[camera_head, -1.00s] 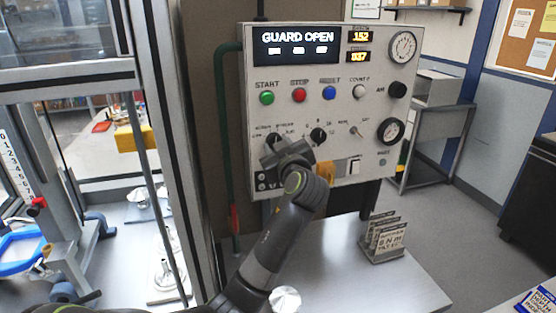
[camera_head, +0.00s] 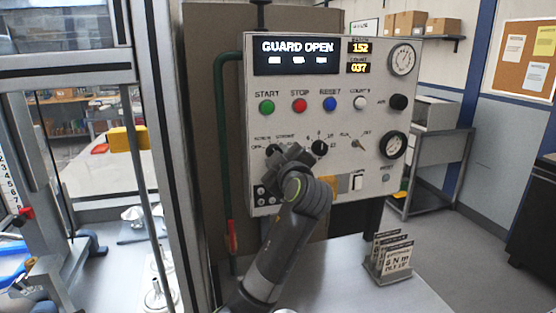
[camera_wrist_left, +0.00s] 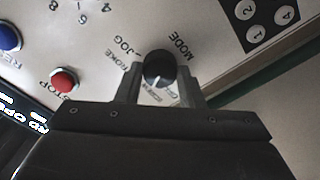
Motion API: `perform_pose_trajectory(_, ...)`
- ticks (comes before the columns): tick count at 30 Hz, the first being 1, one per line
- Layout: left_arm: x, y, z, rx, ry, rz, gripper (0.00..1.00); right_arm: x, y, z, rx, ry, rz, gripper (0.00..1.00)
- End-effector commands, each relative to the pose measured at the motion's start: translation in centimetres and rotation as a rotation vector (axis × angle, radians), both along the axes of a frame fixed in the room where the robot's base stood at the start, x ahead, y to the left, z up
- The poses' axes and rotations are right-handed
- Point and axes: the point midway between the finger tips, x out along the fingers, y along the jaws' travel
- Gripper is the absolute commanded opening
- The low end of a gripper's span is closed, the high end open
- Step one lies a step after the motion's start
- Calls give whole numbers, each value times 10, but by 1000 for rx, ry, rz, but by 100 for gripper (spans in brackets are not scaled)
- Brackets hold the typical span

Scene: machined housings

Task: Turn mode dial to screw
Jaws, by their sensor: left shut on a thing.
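The black mode dial (camera_wrist_left: 158,68) sits on the pale control panel (camera_head: 335,120), below the green START button. In the left wrist view it lies between the two fingers of my left gripper (camera_wrist_left: 165,88), which is shut on it. Its white pointer mark faces the lower part of that view, toward small printed labels partly hidden by the gripper; which label it meets cannot be told. In the head view my left gripper (camera_head: 278,158) covers most of the dial. My right gripper is out of view.
The panel display (camera_head: 297,54) reads GUARD OPEN. A red STOP button (camera_head: 299,105), a blue RESET button (camera_head: 330,103) and another black dial (camera_head: 320,147) are near. A card holder (camera_head: 388,258) stands on the table below; a green pipe (camera_head: 222,140) runs at left.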

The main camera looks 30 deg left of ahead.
Motion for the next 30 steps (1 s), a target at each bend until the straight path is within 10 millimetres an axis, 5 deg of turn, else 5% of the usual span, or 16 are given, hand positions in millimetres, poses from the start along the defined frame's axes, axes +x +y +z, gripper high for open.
perform_pose_trajectory(6, 1, 0, 3, 4, -4, -3, 12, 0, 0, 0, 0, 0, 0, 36)
perform_pose_trajectory(7, 1, 0, 3, 4, -4, -3, 37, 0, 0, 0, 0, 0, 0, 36)
perform_pose_trajectory(12, 0, 0, 2, 3, -3, -1, 56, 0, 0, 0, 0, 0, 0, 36)
perform_pose_trajectory(23, -3, -5, 0, 0, -3, -2, 56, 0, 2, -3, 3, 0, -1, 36)
perform_pose_trajectory(30, -28, -35, -3, -2, -5, -6, 56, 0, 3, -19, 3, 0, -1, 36)
